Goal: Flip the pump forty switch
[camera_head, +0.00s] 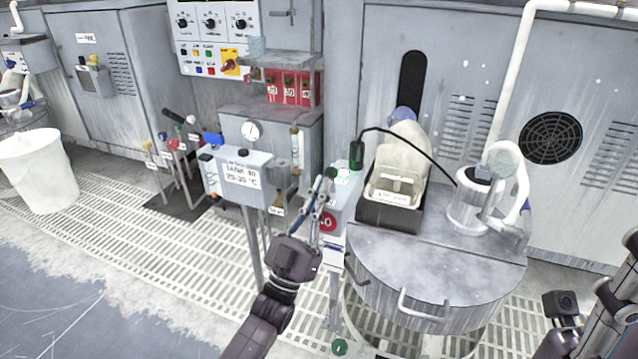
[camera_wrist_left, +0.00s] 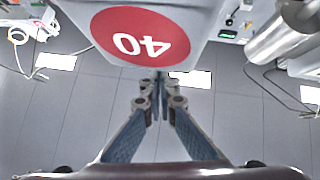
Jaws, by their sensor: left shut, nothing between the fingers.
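The pump forty box is a pale grey housing (camera_head: 343,197) with a round red "40" label (camera_head: 327,222) on its front. A green-lit part (camera_head: 343,172) and a dark green part show on top. In the left wrist view the red "40" label (camera_wrist_left: 140,37) is large and upside down. My left gripper (camera_head: 322,187) is shut and empty, close in front of the box's left side. In the left wrist view its fingertips (camera_wrist_left: 158,85) come together just beyond the label's lower edge. I cannot make out the switch lever or whether the fingers touch the box.
A round metal drum (camera_head: 435,265) with a handle stands to the right. A black cable (camera_head: 420,139) runs above it. Several levers (camera_head: 170,145) stand further left. The grating (camera_head: 130,225) is open at left.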

